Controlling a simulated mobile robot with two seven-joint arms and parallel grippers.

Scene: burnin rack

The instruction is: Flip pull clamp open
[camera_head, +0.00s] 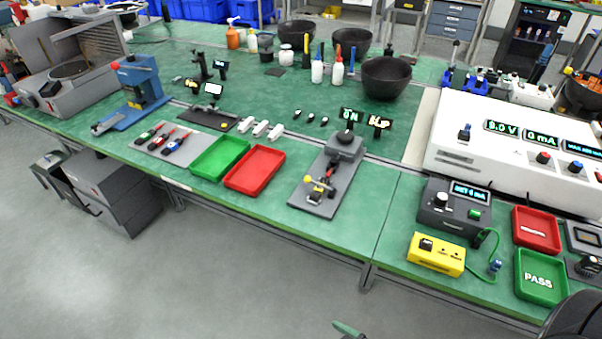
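A small clamp fixture with a yellow-tipped handle (309,179) sits on a grey base plate (328,206) near the front edge of the green bench. I take it for the pull clamp. The handle lies low over the plate, and it is too small to tell whether the clamp is open or shut. A dark grey block (345,146) stands at the back of the same plate. Neither of my grippers can be made out. A small green-tipped piece shows at the bottom edge, too cut off to identify.
A red tray (254,169) and a green tray (219,157) lie left of the plate. Small lit displays (347,115) stand behind it. A yellow box (436,254) and a dark meter box (455,208) are to the right. Bench surface right of the plate is clear.

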